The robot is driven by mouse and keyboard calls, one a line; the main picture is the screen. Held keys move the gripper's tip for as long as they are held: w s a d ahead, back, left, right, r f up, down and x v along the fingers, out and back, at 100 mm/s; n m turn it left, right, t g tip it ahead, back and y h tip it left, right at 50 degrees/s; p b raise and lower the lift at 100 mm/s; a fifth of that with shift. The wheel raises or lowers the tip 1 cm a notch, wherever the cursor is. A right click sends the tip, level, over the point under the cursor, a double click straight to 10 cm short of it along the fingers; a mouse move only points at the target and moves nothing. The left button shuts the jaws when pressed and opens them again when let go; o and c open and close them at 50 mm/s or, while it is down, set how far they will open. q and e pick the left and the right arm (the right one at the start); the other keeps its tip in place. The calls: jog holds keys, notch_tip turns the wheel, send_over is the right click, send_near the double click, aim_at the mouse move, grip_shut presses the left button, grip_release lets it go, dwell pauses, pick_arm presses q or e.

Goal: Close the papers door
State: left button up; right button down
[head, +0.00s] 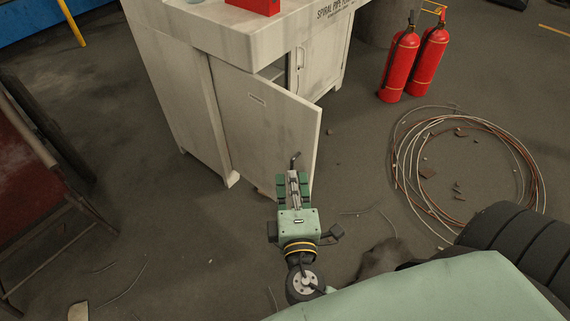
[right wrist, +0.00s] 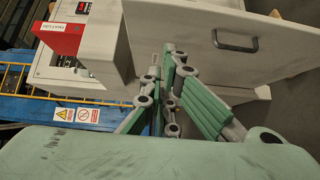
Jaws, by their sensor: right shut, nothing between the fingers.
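The white papers door (head: 255,125) hangs open from the pale cabinet (head: 180,90) in the head view, swung out towards me. A small label is near its top. A dark handle (head: 295,160) shows near its free edge; the right wrist view shows the dark handle (right wrist: 235,42) on the door's face (right wrist: 200,20). My right gripper (head: 293,182) is shut and empty, in front of the door's lower free-edge side, just below the handle in the picture. Its green fingers (right wrist: 163,78) also show in the right wrist view. Whether they touch the door is unclear. My left gripper is not in view.
A red box (head: 255,6) sits on the cabinet top. Two red fire extinguishers (head: 415,62) stand to the right. A wire coil (head: 400,160) and small debris lie on the floor at right. A rusty red frame (head: 30,150) stands at left. Floor left of my gripper is mostly clear.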

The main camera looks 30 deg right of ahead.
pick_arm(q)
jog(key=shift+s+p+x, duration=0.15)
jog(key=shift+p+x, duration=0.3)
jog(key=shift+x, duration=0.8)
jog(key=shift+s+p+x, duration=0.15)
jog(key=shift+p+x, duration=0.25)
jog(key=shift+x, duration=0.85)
pick_arm(e)
jog(key=s+d+x, duration=0.1)
jog(key=d+x, duration=0.1)
jog(key=x, duration=1.1)
jog(key=shift+d+r, duration=0.25)
jog(key=shift+r, duration=0.15)
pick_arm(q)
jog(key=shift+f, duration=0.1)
pick_arm(e)
jog(key=shift+s, duration=0.2)
